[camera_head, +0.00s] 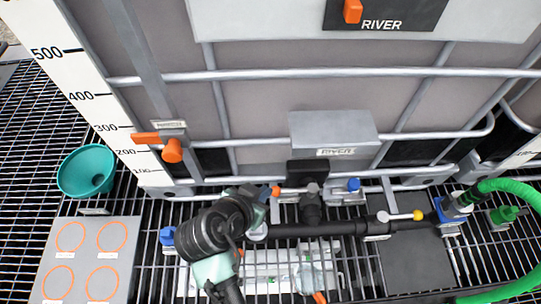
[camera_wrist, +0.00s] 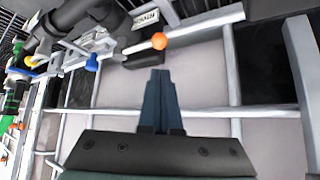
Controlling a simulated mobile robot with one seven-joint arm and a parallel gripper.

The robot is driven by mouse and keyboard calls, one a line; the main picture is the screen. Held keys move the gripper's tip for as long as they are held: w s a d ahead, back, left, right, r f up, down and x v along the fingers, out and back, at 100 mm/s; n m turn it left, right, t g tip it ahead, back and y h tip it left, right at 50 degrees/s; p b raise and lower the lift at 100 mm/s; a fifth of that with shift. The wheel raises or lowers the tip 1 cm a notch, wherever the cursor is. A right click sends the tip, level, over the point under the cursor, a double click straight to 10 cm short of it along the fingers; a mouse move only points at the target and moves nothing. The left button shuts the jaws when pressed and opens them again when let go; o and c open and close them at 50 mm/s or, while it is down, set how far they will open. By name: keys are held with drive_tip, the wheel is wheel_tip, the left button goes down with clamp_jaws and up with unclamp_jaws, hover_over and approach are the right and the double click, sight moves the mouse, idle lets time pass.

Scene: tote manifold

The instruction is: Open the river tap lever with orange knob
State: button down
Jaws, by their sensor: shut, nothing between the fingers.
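The orange knob (camera_head: 275,191) sits at the left end of a short grey lever (camera_head: 294,190) on the black tap (camera_head: 311,207), below the RIVER-labelled grey box (camera_head: 334,134). In the wrist view the orange knob (camera_wrist: 160,41) and its pale lever (camera_wrist: 137,47) lie just beyond my fingertips. My gripper (camera_head: 266,195) is just left of the knob in the head view. In the wrist view my gripper (camera_wrist: 160,74) has its dark fingers shut together with nothing between them. A small gap shows in that view between fingertips and knob; actual contact cannot be told.
A black pipe (camera_head: 345,229) runs right from the tap. A blue-knobbed lever (camera_head: 354,185) and a yellow-knobbed lever (camera_head: 418,214) are nearby. Metal cage bars (camera_head: 330,75) stand in front of the tank. A teal funnel (camera_head: 87,170) and a green hose (camera_head: 515,187) are farther away.

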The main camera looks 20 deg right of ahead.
sight(294, 191)
drive_tip(key=p+x, duration=0.1)
drive_tip(key=x, duration=0.8)
drive_tip(key=shift+d+f+p, duration=0.25)
drive_tip(key=shift+d+p, duration=0.05)
drive_tip(key=shift+p, duration=0.05)
drive_tip(key=shift+s, duration=0.15)
